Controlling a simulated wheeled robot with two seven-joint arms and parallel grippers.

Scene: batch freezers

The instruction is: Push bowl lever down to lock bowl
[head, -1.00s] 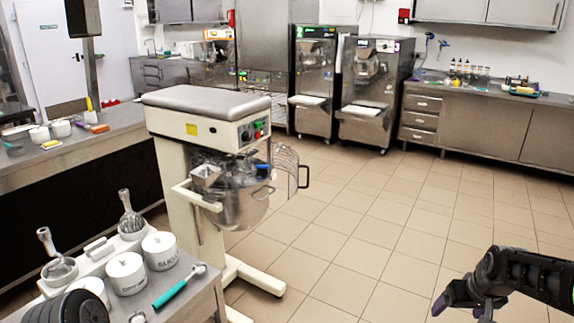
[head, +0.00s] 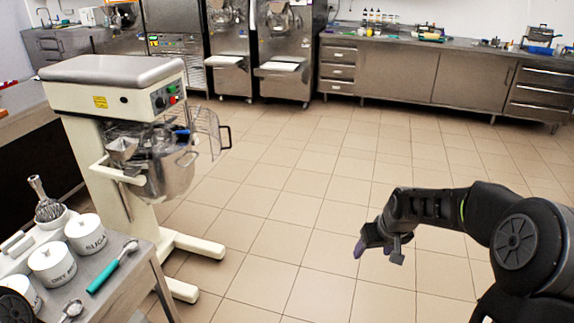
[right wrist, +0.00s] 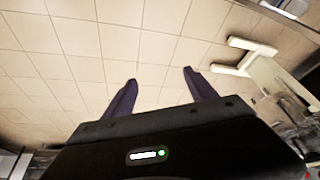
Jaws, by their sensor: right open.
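The mixer (head: 112,90) stands on the floor at the left of the head view, cream with a grey top. The bowl lever cannot be made out for certain. My right gripper (head: 377,250) is open and empty over the floor, well to the right of the mixer and apart from it. In the right wrist view, its two fingers (right wrist: 160,88) are spread with only floor tiles between them. The mixer's cream base (right wrist: 250,58) shows at the right there. My left gripper is not in view.
A steel table (head: 140,282) at the front left holds white canisters (head: 85,233), a whisk and a teal-handled scoop (head: 112,266). Batch freezers (head: 285,50) and steel counters (head: 440,75) line the back wall. The tiled floor (head: 300,190) between is clear.

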